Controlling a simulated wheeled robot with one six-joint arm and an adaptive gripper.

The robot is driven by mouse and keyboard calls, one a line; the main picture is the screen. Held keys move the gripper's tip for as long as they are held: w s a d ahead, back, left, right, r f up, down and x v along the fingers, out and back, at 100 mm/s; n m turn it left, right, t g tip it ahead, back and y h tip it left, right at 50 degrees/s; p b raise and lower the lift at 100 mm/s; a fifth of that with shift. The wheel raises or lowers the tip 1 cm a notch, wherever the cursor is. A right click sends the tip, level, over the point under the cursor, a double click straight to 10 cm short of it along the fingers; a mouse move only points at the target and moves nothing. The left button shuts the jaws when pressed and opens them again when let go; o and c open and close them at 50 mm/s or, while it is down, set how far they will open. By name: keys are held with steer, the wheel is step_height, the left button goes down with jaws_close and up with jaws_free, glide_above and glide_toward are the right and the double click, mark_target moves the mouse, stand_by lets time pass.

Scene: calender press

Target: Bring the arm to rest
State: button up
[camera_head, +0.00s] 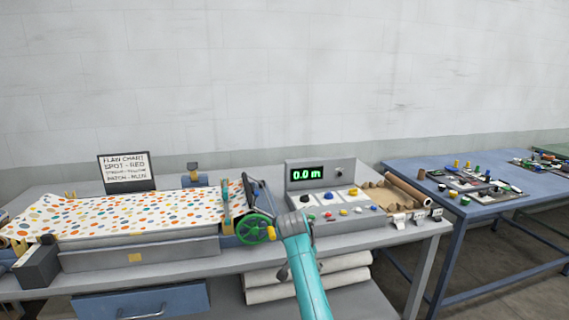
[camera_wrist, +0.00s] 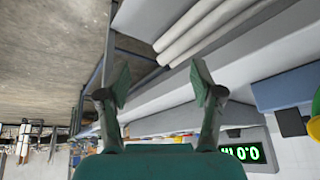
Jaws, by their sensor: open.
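My teal arm (camera_head: 307,275) rises from the bottom of the head view to a grey joint in front of the bench, near the green handwheel (camera_head: 252,229). The fingers cannot be made out clearly there. In the wrist view my gripper (camera_wrist: 160,82) is open, its two green-padded fingers well apart with nothing between them. That view is turned over, with the bench's front edge and shelf beyond the fingers. The handwheel shows at its right edge (camera_wrist: 293,118).
The press bench holds a spotted sheet (camera_head: 130,212), a flaw chart (camera_head: 127,171) and a control box (camera_head: 320,172) reading 0.0 m. White rolls (camera_head: 310,277) lie on the shelf below. A blue table (camera_head: 480,215) with small parts stands right. Floor shows between them.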

steer(key=s+d+f+n+t, duration=0.1)
steer(key=s+d+f, duration=0.1)
steer(key=s+f, duration=0.35)
steer(key=s+d+f+n+y, duration=0.1)
steer(key=s+f, duration=0.2)
steer(key=f, duration=0.6)
steer(key=s+d+f+n+t, duration=0.1)
steer(key=s+d+f, duration=0.1)
steer(key=s+f, duration=0.35)
steer(key=s+d+f+n+t+y, duration=0.1)
steer(key=s+d+f, duration=0.1)
steer(key=s+f, duration=0.5)
steer(key=s+d+f+n+t, duration=0.1)
steer(key=s+f+t, duration=0.15)
steer(key=s, duration=0.75)
steer(key=s+d+r+n+t+y, duration=0.1)
steer(key=s+r, duration=0.2)
steer(key=s, duration=0.9)
steer(key=s+d+r+n+t, duration=0.1)
steer(key=s+r, duration=0.2)
steer(key=s, duration=0.8)
steer(key=s+r+t, duration=0.1)
steer(key=s+r, duration=0.6)
steer(key=r, duration=0.3)
steer(key=s+d+r+t, duration=0.1)
steer(key=s+r, duration=0.7)
steer(key=r, duration=0.1)
steer(key=shift+s+d+r+n+t, duration=0.15)
steer(key=shift+s+r+n+t, duration=0.1)
steer(key=shift+r+n+t, duration=0.1)
